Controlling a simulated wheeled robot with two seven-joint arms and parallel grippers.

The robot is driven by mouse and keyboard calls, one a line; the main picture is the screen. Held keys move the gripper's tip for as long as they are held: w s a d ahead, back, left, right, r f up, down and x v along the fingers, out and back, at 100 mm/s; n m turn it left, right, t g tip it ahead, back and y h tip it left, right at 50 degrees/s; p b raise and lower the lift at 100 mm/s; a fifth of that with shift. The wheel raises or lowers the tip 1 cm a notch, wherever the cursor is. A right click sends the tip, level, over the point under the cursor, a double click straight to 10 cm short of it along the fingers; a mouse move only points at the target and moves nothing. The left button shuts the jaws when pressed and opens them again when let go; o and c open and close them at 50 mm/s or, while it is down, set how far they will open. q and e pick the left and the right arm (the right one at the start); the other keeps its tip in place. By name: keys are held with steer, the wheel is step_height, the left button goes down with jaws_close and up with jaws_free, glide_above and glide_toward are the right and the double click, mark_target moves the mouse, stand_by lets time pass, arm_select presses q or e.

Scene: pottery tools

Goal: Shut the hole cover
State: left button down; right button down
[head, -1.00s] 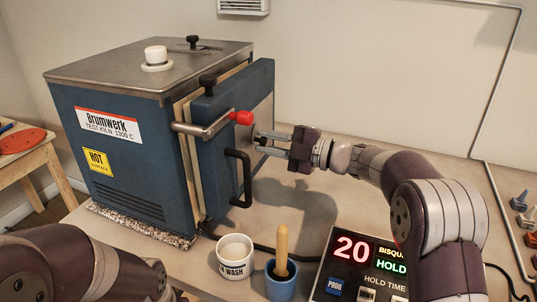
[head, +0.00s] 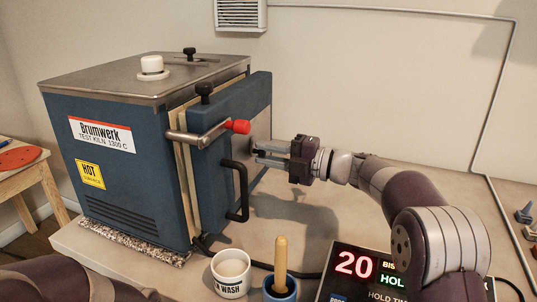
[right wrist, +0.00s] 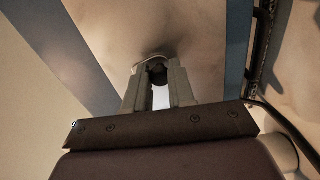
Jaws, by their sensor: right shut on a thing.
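The blue kiln (head: 125,160) stands at the left, and its thick door (head: 215,165) faces right. My right gripper (head: 256,153) reaches in from the right to the door's pale front face. In the right wrist view, its two fingers are shut on a small dark round knob (right wrist: 157,72) on the hole cover, with a curved pale rim just behind it. The fingers hide much of the cover, so I cannot tell how far it covers the hole. My left arm shows at the lower left; its gripper is out of frame.
A red-tipped latch lever (head: 238,127) and black door handle (head: 240,190) are close to the right gripper. A white wash cup (head: 231,283), a blue pot (head: 280,289) with a wooden-handled tool and the lit controller (head: 365,270) stand in front. The table behind is clear.

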steer(key=shift+f, duration=0.1)
steer(key=c, duration=1)
jaws_free()
steer(key=shift+d, duration=0.1)
steer(key=v, duration=1.2)
steer(key=shift+s+d, duration=0.15)
steer(key=shift+d, duration=0.1)
